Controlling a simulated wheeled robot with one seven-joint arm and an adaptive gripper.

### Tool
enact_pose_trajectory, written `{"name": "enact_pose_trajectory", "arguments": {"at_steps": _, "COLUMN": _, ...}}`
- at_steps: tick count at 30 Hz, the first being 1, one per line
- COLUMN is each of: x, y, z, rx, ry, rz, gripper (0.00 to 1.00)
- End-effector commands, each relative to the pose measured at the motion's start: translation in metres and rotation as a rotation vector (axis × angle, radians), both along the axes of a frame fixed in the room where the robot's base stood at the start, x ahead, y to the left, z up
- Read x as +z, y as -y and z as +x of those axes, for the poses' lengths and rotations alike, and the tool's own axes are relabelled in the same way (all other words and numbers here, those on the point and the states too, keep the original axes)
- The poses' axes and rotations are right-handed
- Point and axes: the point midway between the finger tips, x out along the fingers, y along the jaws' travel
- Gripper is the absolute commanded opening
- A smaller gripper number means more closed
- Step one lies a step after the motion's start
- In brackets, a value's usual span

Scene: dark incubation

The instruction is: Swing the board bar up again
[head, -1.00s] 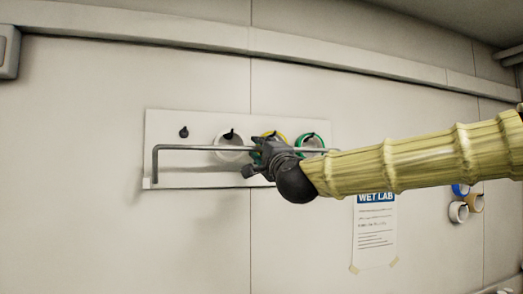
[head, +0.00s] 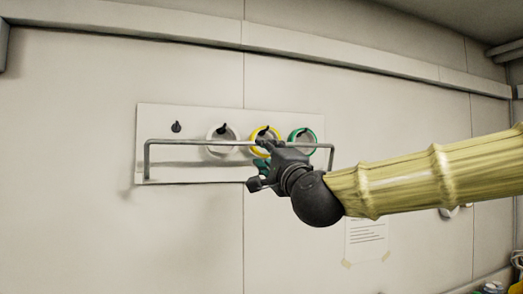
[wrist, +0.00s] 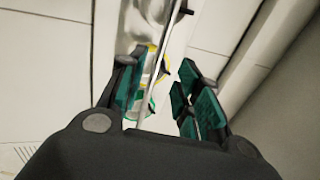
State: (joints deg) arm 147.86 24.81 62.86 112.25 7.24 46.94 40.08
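The board bar (head: 195,142) is a thin grey U-shaped rod on a pale wall board (head: 160,112). Its long side runs level across the front of the lower parts of the hanging rolls, with its bent ends pointing down to the board's lower edge. My gripper (head: 262,164) is at the bar's right half, just below and in front of it. In the wrist view the fingers with green pads (wrist: 165,92) are apart. The bar (wrist: 154,60) shows between them, nearer the left finger; whether it touches is unclear.
White (head: 221,133), yellow (head: 257,137) and green (head: 303,136) rolls hang on dark pegs behind the bar. The leftmost peg (head: 176,127) is empty. A taped paper notice (head: 366,240) is on the wall below my arm. The wall left of the board is clear.

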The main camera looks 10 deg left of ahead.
Motion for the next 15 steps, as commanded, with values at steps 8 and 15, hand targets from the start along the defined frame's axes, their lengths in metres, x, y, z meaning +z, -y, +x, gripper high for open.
{"name": "enact_pose_trajectory", "arguments": {"at_steps": 8, "x": -0.007, "y": 0.012, "z": -0.018, "rx": -0.001, "ry": 0.000, "rz": 0.000, "gripper": 0.33}}
{"name": "enact_pose_trajectory", "arguments": {"at_steps": 15, "x": -0.008, "y": 0.013, "z": -0.019, "rx": -0.001, "ry": 0.000, "rz": 0.000, "gripper": 0.33}}
